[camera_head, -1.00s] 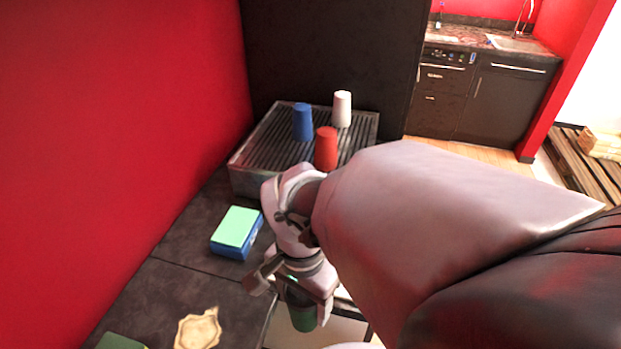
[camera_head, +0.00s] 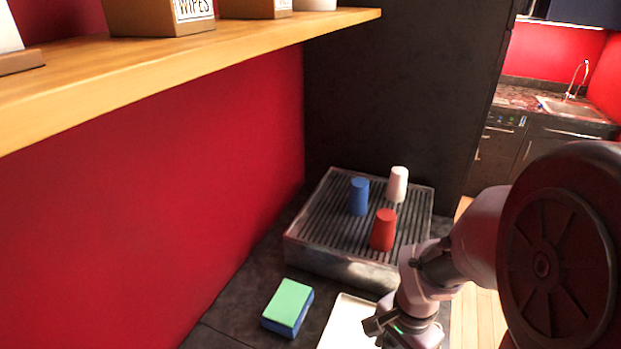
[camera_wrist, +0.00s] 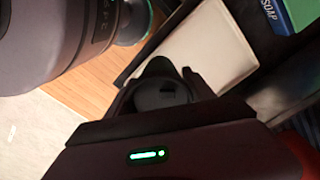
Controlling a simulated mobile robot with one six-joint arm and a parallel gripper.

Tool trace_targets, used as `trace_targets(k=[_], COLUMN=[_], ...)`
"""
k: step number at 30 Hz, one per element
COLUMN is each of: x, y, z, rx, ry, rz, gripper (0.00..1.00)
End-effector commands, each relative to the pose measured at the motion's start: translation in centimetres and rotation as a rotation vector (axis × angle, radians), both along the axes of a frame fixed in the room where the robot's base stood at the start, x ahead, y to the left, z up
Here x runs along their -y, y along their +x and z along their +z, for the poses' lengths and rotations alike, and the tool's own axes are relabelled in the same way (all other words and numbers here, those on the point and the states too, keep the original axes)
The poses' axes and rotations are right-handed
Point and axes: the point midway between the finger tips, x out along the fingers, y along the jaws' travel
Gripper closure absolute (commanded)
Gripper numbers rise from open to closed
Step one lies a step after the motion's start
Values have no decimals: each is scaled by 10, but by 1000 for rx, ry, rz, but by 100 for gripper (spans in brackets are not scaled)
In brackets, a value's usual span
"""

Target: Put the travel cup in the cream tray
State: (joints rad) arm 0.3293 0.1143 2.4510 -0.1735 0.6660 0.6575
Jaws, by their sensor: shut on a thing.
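The travel cup (camera_wrist: 160,97) shows in the wrist view as a dark round lid with a small opening, between the fingers of my gripper (camera_wrist: 165,82). My gripper is shut on it. In the head view my gripper (camera_head: 388,326) is at the bottom edge, and the cup is out of frame there. The cream tray (camera_head: 348,322) lies on the dark counter just left of my gripper, partly cut off by the frame. The tray also shows in the wrist view (camera_wrist: 205,45), beyond the cup. I cannot tell the cup's height above the counter.
A ribbed metal rack (camera_head: 325,205) holds upturned blue (camera_head: 359,197), red (camera_head: 383,230) and white (camera_head: 397,185) cups behind my gripper. A green-topped blue soap box (camera_head: 288,307) lies left of the tray. A wooden shelf (camera_head: 190,65) runs along the red wall above.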

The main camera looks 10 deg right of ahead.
Motion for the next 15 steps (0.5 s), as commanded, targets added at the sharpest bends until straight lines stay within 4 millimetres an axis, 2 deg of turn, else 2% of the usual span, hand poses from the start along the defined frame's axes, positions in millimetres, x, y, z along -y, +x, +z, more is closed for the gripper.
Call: trace_targets(k=[1, 6, 13, 15], x=[2, 10, 15, 15], y=[12, 52, 77, 77], z=[-7, -11, -13, -29], rx=[-1, -2, -3, -5], ry=[1, 0, 1, 1], rz=[0, 0, 0, 0], gripper=[54, 54, 54, 54])
